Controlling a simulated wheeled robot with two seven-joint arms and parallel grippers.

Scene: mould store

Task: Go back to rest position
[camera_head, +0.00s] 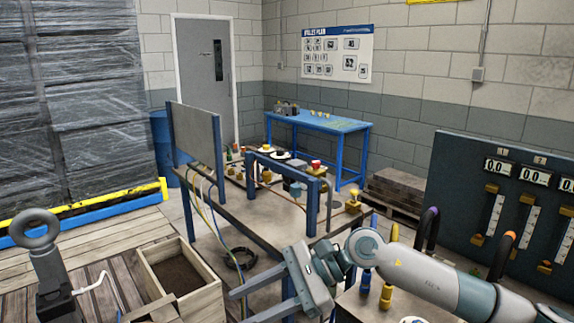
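My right gripper (240,307) is at the bottom middle, with its arm coming in from the lower right. Its two fingers point left and stand apart with nothing visible between them, so it is open and empty. In the picture it overlaps the near end of the dark-topped workbench (276,222); I cannot tell how far it is from the bench. My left gripper is not in view.
A wooden crate (206,302) and a grey ringed post (47,265) are at the lower left. Wrapped stacks (95,110) stand behind. A dark panel with gauges (462,170) is at the right. A blue table (330,124) stands at the back wall.

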